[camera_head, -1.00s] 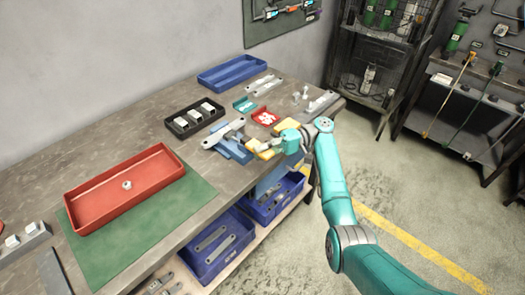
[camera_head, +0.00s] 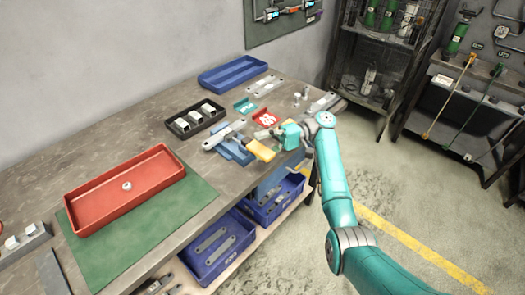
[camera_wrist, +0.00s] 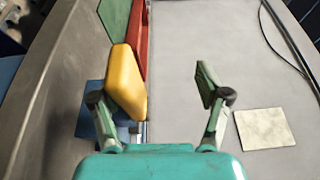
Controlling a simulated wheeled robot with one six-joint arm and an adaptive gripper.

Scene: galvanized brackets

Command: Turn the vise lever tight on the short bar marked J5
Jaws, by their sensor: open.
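The blue vise (camera_head: 239,154) stands near the front edge of the bench, with a grey bar (camera_head: 224,135) lying across it. I cannot read any J5 mark on the bar. The vise's yellow lever handle (camera_head: 260,151) points toward the bench's front edge. My gripper (camera_head: 277,132) is to the right of the handle. In the wrist view my gripper (camera_wrist: 163,85) is open with fingers wide apart. The yellow handle (camera_wrist: 127,80) is close by the left finger, overlapping it in the picture; contact cannot be told. The space toward the right finger is empty.
A red tray (camera_head: 266,119) with white labels and a green tray (camera_head: 245,105) lie behind the vise. A black holder (camera_head: 172,127) with several blocks stands to its left. A large red tray (camera_head: 75,208) sits on a green mat (camera_head: 197,196). Blue bins are below the bench.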

